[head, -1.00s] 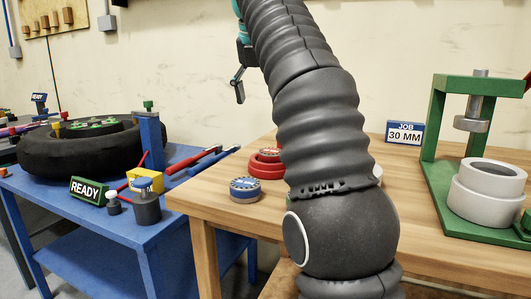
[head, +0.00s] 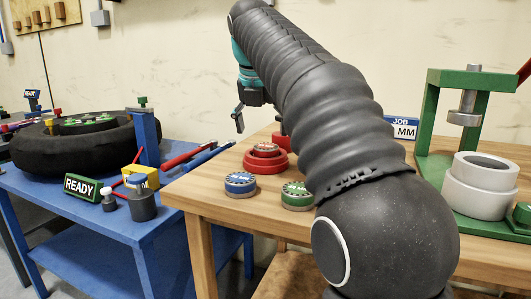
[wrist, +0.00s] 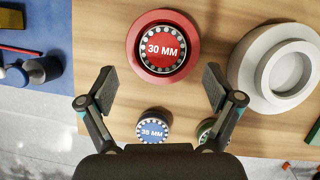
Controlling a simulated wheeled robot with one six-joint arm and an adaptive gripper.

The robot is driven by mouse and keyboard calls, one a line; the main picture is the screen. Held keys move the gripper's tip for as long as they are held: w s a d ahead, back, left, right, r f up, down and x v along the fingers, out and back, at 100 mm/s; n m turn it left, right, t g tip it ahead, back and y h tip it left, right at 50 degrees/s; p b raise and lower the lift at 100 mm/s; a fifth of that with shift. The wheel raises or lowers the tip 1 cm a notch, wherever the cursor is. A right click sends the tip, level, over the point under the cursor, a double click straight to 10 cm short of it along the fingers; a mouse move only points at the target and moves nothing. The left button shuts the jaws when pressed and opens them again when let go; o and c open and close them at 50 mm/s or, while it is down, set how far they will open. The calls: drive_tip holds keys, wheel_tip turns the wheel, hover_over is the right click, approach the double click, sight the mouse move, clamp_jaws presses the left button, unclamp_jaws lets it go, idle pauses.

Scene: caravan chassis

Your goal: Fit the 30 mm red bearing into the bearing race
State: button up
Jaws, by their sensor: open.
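The red bearing, marked 30 MM (wrist: 163,48), lies face up on a wider round red base (wrist: 139,59) in the wrist view. In the head view the bearing (head: 264,149) sits on the table left of my arm. My gripper (wrist: 160,86) is open and empty. In the wrist view its two fingers are spread below the bearing, one to each side, and do not touch it. The head view shows a fingertip of my gripper (head: 239,119) above the table's left side. The pale grey bearing race (head: 485,201) stands on the green press at the right.
A blue bearing marked 35 MM (head: 240,184) and a green bearing (head: 297,194) stand near the table's left front edge. The green press frame (head: 434,112) rises at the right. The JOB sign (head: 405,129) is partly behind my arm. A blue workbench (head: 110,222) holds a black tyre (head: 40,150).

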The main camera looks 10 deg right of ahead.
sight(266, 146)
drive_tip(key=shift+d+x, duration=0.2)
drive_tip(key=shift+x, duration=2.15)
drive_tip(key=c, duration=1.5)
drive_tip(key=shift+r, duration=0.1)
